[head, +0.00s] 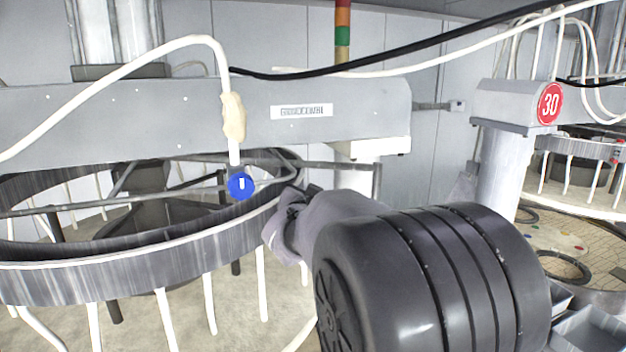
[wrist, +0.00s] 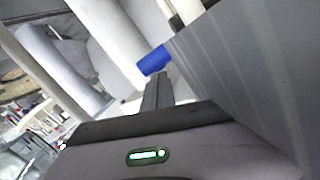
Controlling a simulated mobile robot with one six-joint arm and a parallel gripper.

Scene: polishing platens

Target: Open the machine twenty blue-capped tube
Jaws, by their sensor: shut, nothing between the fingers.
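A blue cap (head: 241,185) with a white mark sits at the lower end of a white tube (head: 233,150) that hangs in front of the grey machine beam. The cap also shows in the wrist view (wrist: 153,61), just beyond the fingertips. My gripper (head: 300,193) is to the right of the cap in the head view, apart from it. In the wrist view my gripper (wrist: 157,90) appears shut and empty. My own dark arm hides part of the gripper in the head view. A number twenty is not seen.
A large grey ring (head: 150,252) with several white tubes below it lies behind and under the cap. A grey beam (head: 215,110) spans above. A machine with a red 30 sign (head: 550,103) stands at right. A black cable (head: 400,55) crosses the top.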

